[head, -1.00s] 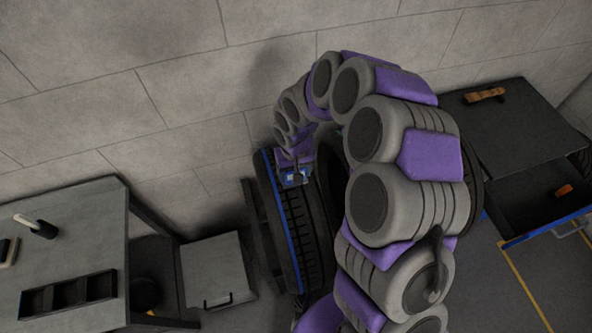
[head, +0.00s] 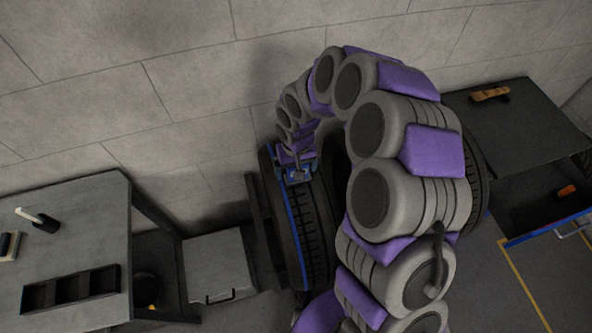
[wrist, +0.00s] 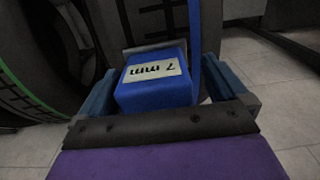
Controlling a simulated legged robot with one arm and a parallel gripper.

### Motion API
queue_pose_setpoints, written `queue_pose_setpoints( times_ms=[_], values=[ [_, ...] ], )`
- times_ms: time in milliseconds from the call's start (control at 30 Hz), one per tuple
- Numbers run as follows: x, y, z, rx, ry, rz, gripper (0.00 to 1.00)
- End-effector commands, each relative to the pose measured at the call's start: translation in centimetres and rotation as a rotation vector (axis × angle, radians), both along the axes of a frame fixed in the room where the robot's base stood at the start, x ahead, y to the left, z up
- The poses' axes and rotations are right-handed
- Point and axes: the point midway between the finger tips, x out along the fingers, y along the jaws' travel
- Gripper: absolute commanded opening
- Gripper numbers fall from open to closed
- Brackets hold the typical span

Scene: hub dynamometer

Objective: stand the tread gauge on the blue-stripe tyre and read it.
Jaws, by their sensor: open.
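The tread gauge (wrist: 150,90) is a blue block with a pale label reading "7 mm", upside down in the wrist view. It sits between the spread blue jaws of my gripper (wrist: 158,76), with a narrow gap at the right jaw. The blue-stripe tyre (head: 305,235) stands upright by the wall in the head view; its blue stripe (wrist: 195,28) runs behind the gauge in the wrist view. My gripper (head: 297,172) is at the tyre's upper tread. The gauge's contact with the tread is hidden.
A green-striped tyre (wrist: 22,95) is at the left of the wrist view. A grey table (head: 75,230) with a compartment tray (head: 70,290) stands left. A dark cabinet (head: 520,130) with an open drawer stands right. My arm hides much of the middle.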

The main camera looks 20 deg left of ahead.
Motion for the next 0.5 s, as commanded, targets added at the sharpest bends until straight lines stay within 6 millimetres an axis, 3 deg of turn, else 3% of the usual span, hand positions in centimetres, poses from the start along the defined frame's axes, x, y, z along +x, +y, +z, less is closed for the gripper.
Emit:
queue_pose_setpoints(
  times_ms=[267, 500],
  values=[
    [0.0, -0.2, 0.3, 0.003, -0.001, -0.001, 1.00],
    [0.1, -0.2, 3.7, 0.006, -0.006, -0.001, 1.00]
  ],
)
